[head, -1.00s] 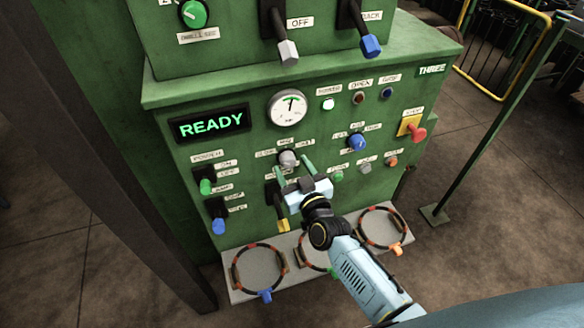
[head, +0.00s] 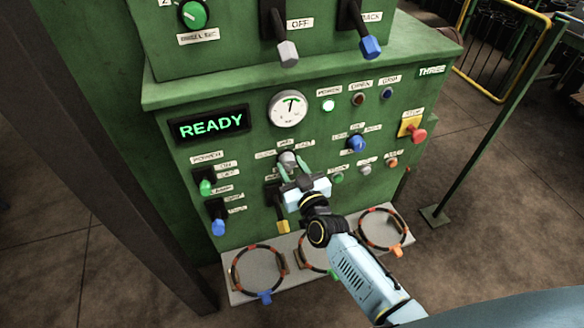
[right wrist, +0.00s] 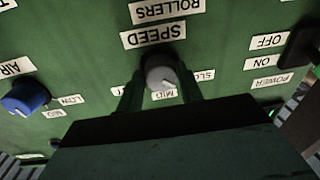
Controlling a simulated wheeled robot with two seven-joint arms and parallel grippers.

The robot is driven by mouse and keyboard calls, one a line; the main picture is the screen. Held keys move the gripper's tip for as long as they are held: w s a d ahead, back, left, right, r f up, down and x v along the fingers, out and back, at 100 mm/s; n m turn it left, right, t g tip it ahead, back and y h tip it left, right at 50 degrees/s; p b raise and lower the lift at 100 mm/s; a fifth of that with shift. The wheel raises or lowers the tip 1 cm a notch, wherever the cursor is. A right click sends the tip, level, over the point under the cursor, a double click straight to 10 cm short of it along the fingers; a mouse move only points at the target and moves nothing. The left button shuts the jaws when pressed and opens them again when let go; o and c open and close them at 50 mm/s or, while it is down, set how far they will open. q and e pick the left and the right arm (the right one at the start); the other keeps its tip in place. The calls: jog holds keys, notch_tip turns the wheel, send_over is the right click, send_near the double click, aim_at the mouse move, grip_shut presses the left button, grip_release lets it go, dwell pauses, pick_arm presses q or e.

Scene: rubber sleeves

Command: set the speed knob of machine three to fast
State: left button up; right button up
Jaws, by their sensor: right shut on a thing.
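The green machine panel bears a THREE sign (head: 432,71). Its grey speed knob (head: 288,157) sits in the middle of the panel, below the round gauge. In the right wrist view the same knob (right wrist: 160,76) shows upside down under the SPEED label (right wrist: 153,35), with the MID label (right wrist: 164,95) close by and the slow and fast labels partly hidden by my fingers. Its pale mark seems to face MID. My right gripper (head: 291,165) is shut on the knob, one finger on each side. My left gripper is not in view.
A READY display (head: 209,124) is at left. A blue knob (head: 356,143) and a red stop button (head: 417,134) are to the right. A lever with a yellow end (head: 283,226) hangs just below my gripper. Ringed holders (head: 258,270) sit on the ledge below.

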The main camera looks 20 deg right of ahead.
jog(key=m+b, duration=0.1)
jog(key=m, duration=0.4)
jog(key=shift+f, duration=0.1)
jog(key=m, duration=0.3)
jog(key=m+t+b, duration=0.1)
jog(key=m, duration=0.1)
jog(key=shift+a+m+h, duration=0.15)
jog(key=shift+m+h, duration=0.15)
jog(key=shift+m, duration=0.1)
jog(key=m+b, duration=0.1)
jog(key=m, duration=0.4)
jog(key=shift+a+m+h, duration=0.1)
jog(key=shift+m+h, duration=0.2)
jog(key=shift+m, duration=0.1)
jog(key=shift+m+h+b, duration=0.3)
jog(key=shift+m+b, duration=0.35)
jog(key=shift+m, duration=1.45)
jog(key=o, duration=1)
jog(key=shift+s, duration=0.15)
